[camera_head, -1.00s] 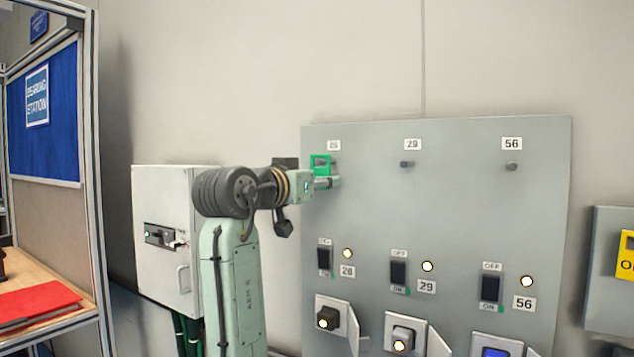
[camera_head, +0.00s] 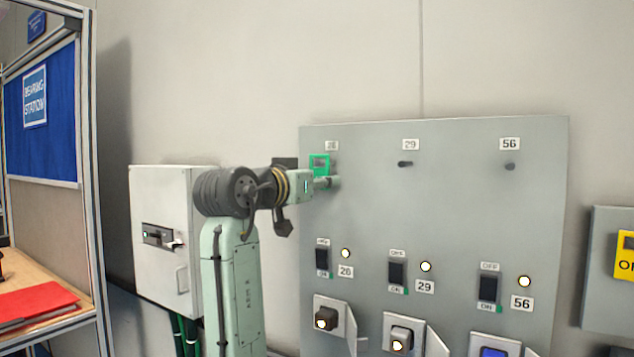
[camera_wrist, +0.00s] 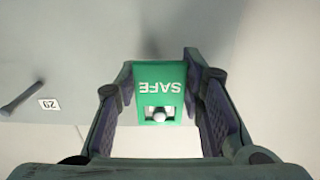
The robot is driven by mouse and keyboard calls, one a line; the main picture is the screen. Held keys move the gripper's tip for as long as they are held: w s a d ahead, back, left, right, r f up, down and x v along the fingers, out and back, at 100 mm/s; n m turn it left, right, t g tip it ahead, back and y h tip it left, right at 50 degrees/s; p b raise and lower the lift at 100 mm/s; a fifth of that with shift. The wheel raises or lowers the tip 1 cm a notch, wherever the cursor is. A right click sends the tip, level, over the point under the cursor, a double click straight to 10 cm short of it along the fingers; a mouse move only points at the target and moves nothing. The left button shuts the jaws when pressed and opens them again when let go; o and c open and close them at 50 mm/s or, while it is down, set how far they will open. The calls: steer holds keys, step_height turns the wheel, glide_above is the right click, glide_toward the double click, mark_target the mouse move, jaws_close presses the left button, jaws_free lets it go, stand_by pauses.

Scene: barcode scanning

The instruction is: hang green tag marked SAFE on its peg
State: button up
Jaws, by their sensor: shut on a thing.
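The green tag marked SAFE (camera_wrist: 160,85) is between the fingers of my gripper (camera_wrist: 158,75), which is shut on it. Its lettering appears upside down in the wrist view. A small opening near its lower edge there shows a pale round thing, seemingly a peg end; I cannot tell whether the peg passes through. In the head view the tag (camera_head: 319,165) is upright at the panel's upper left, just below the leftmost number label (camera_head: 331,145). My gripper (camera_head: 328,182) reaches it from the left. The peg under that label is hidden by the tag and gripper.
The grey panel (camera_head: 450,210) has bare pegs under labels 29 (camera_head: 405,164) and 56 (camera_head: 510,166). Switches, lamps and open-lidded sockets fill its lower part. A white box (camera_head: 160,205) is on the wall behind my arm. The wall above is clear.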

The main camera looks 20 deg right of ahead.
steer(key=shift+w+d, duration=0.4)
steer(key=shift+d, duration=0.15)
steer(key=shift+f, duration=0.15)
stand_by(1.0)
steer(key=o, duration=1.3)
steer(key=shift+c, duration=0.2)
steer(key=shift+b+v, duration=1.35)
steer(key=shift+v, duration=3.65)
